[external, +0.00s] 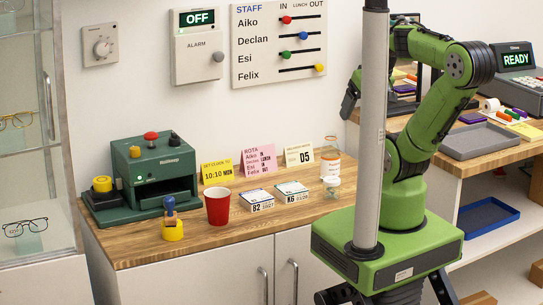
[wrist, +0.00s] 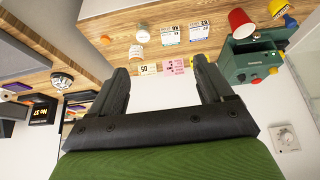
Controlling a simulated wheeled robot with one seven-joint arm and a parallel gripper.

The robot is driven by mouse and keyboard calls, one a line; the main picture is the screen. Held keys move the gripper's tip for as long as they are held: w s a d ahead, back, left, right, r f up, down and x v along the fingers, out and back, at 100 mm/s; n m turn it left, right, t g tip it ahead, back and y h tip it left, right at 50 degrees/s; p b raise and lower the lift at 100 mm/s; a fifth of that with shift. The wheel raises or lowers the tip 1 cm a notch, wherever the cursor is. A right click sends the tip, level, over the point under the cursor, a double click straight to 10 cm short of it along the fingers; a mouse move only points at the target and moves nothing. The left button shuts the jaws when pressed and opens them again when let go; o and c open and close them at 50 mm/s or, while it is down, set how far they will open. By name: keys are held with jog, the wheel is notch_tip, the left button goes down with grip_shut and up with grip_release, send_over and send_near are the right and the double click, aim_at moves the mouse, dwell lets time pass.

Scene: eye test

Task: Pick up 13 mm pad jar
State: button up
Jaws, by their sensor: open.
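A small clear jar with a pale lid (external: 332,186) stands near the right end of the wooden counter, in front of an orange-and-white bottle (external: 330,158). I take it for the pad jar; its marking is too small to read. In the wrist view the jar (wrist: 142,36) is at the upper middle, with the bottle (wrist: 136,52) just below it. My gripper (external: 349,103) is raised above the counter's back right, apart from the jar. Its two fingers (wrist: 160,72) are spread with nothing between them.
Two small labelled boxes (external: 292,190), a red cup (external: 217,206), a yellow stamp holder (external: 172,230) and a green machine (external: 152,170) stand left of the jar. Upright cards (external: 259,161) line the back. A grey post (external: 370,130) rises right of the jar.

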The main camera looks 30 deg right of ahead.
jog(key=m+g+y+b, duration=0.1)
jog(key=m+y+b, duration=0.6)
jog(key=m, duration=1.3)
send_near(326, 186)
jog(key=s+d+y+p, duration=0.1)
jog(key=s+d, duration=0.1)
jog(key=s, duration=0.1)
jog(key=d+f+m+t+y+b, duration=0.1)
jog(key=d+f+m+t+y, duration=0.1)
jog(key=d+f+m+t, duration=0.25)
jog(key=shift+m+g, duration=0.25)
jog(key=shift+m, duration=0.6)
jog(key=b+x, duration=0.2)
jog(key=x, duration=0.2)
jog(key=r+b+x, duration=0.1)
jog(key=x, duration=0.4)
jog(key=a+b+x, duration=0.1)
jog(key=b+x, duration=0.1)
jog(key=x, duration=0.2)
jog(key=shift+a+r+b, duration=0.2)
jog(key=shift+a+b, duration=0.1)
jog(key=shift+w+a, duration=0.3)
jog(key=c, duration=1)
